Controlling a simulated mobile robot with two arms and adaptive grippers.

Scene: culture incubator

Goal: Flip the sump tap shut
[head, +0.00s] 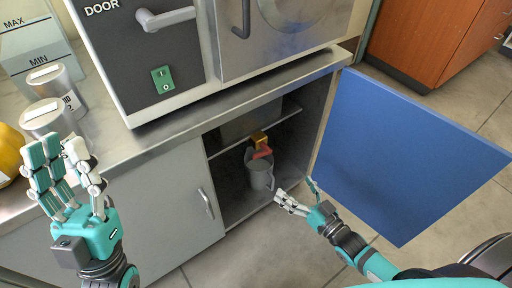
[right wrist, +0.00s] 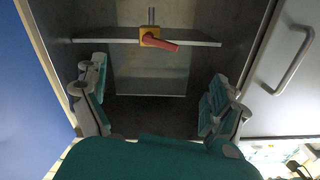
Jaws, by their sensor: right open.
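The sump tap is a yellow block (head: 258,138) with a red lever (head: 262,153), inside the open cupboard under the worktop. In the right wrist view the yellow block (right wrist: 149,36) is at the upper middle, with its red lever (right wrist: 162,45) sticking out sideways to the right and slightly down. A grey jug (head: 261,178) stands close to the lever in the head view. My right gripper (head: 299,194) is open and empty in front of the cupboard, apart from the tap; its fingers (right wrist: 158,98) are spread in the wrist view. My left gripper (head: 68,165) is open and empty.
The blue cupboard door (head: 395,150) stands open on the right. A closed grey door with a handle (head: 206,203) is on the left. A shelf edge (head: 255,130) crosses the cupboard. Metal containers (head: 52,122) and the incubator (head: 150,75) stand on the worktop.

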